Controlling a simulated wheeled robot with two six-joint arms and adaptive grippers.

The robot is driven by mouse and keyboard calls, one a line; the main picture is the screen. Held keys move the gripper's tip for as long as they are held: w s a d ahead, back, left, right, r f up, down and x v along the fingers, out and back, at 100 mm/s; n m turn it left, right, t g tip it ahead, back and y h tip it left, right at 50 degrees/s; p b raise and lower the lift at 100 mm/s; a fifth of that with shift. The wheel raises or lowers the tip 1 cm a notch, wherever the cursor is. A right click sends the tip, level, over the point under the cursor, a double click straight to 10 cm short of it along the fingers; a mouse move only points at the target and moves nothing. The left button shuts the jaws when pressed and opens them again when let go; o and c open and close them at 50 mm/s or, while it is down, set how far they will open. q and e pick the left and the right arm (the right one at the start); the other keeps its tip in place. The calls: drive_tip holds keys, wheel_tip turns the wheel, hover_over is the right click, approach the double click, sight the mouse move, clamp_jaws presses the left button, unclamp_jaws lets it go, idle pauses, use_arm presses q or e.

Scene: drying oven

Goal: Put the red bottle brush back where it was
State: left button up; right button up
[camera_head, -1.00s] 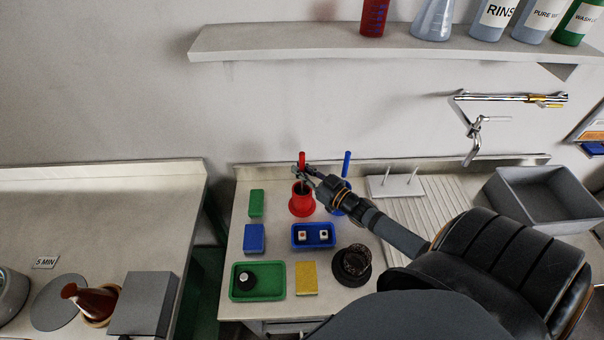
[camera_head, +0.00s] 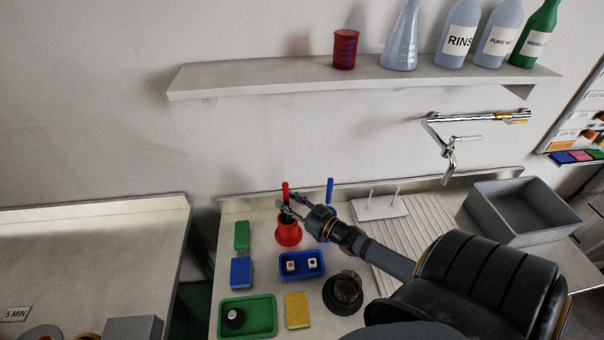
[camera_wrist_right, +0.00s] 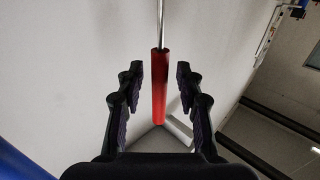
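The red bottle brush (camera_head: 285,187) stands upright at the red holder (camera_head: 288,236), its red handle above the holder's top. My right gripper (camera_head: 284,204) is at the handle, its fingers spread. In the right wrist view the red handle (camera_wrist_right: 159,88) lies between the two open fingers (camera_wrist_right: 159,75), with a visible gap on both sides. A thin metal shaft runs on from the handle there. The brush head is hidden, and the fingers partly cover the holder's top in the head view. My left gripper is not in view.
A blue brush handle (camera_head: 330,190) stands just right, its holder mostly hidden behind my gripper. A blue tray (camera_head: 314,274), green tray (camera_head: 262,332), sponges (camera_head: 297,310) and a dark round stand (camera_head: 344,306) are in front. A grey basin (camera_head: 545,237) is at right, a shelf (camera_head: 290,80) above.

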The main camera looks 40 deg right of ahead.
drive_tip(key=p+v, duration=0.2)
drive_tip(key=v, duration=0.9)
drive_tip(key=shift+p, duration=0.3)
drive_tip(key=shift+d, duration=0.1)
